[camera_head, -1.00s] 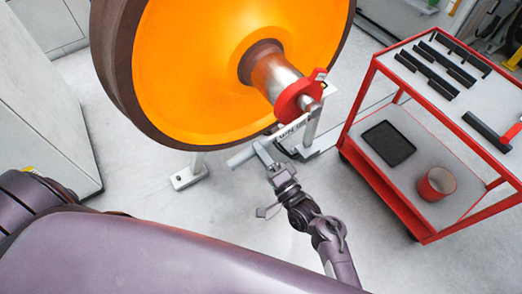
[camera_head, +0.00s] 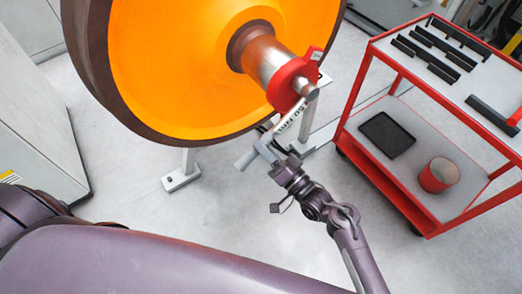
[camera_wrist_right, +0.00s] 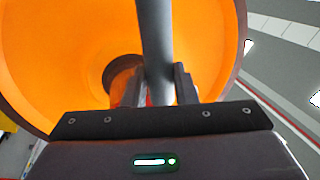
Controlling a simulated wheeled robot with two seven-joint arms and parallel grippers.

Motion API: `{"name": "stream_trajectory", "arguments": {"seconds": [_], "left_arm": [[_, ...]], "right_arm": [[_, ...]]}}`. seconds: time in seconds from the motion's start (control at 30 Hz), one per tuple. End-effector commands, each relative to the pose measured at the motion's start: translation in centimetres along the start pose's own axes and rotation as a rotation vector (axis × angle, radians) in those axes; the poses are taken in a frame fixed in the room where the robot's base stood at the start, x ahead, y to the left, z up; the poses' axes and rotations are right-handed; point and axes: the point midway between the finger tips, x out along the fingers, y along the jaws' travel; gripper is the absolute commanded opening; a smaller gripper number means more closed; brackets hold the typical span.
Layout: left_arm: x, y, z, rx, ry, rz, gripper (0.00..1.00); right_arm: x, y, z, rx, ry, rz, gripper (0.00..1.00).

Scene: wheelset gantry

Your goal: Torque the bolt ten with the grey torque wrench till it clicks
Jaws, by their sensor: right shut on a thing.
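My right gripper (camera_head: 267,153) is shut on a grey bar, the handle of the grey torque wrench (camera_head: 246,158), just below the axle end. In the right wrist view the grey bar (camera_wrist_right: 156,50) stands between the two fingers (camera_wrist_right: 160,88). A pale strip with lettering (camera_head: 289,122) runs from near the gripper up to the red axle-end cap (camera_head: 288,85). The wrench head is by that cap, but its contact with a bolt is too small to tell. I cannot pick out bolt ten. My left gripper is out of view.
The big orange wheel (camera_head: 180,60) with its axle fills the upper left, above a grey stand foot (camera_head: 181,178). A red trolley (camera_head: 352,92) on the right carries dark bars (camera_head: 425,62), a black tray (camera_head: 387,135) and a red tin (camera_head: 438,175). Floor below the gripper is clear.

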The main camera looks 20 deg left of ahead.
Motion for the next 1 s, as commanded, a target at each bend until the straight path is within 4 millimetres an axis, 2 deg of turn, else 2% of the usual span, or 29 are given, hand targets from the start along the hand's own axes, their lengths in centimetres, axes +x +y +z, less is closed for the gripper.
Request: {"name": "stream_trajectory", "arguments": {"seconds": [0.2,0.4,0.5,0.83,1.0], "left_arm": [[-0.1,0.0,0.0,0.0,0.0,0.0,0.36],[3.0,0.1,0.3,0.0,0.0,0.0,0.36],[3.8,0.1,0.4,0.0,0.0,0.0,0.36],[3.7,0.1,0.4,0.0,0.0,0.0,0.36],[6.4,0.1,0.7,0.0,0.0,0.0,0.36]], "right_arm": [[0.1,-0.1,-0.2,-0.003,0.002,-0.002,0.0],[-0.8,2.9,-0.1,-0.136,-0.034,-0.002,0.0],[-0.9,3.7,-0.4,-0.195,-0.048,-0.003,0.0],[-1.0,3.8,-0.7,-0.216,-0.054,-0.003,0.0],[-1.6,6.4,-1.2,-0.336,-0.085,-0.003,0.0]]}}
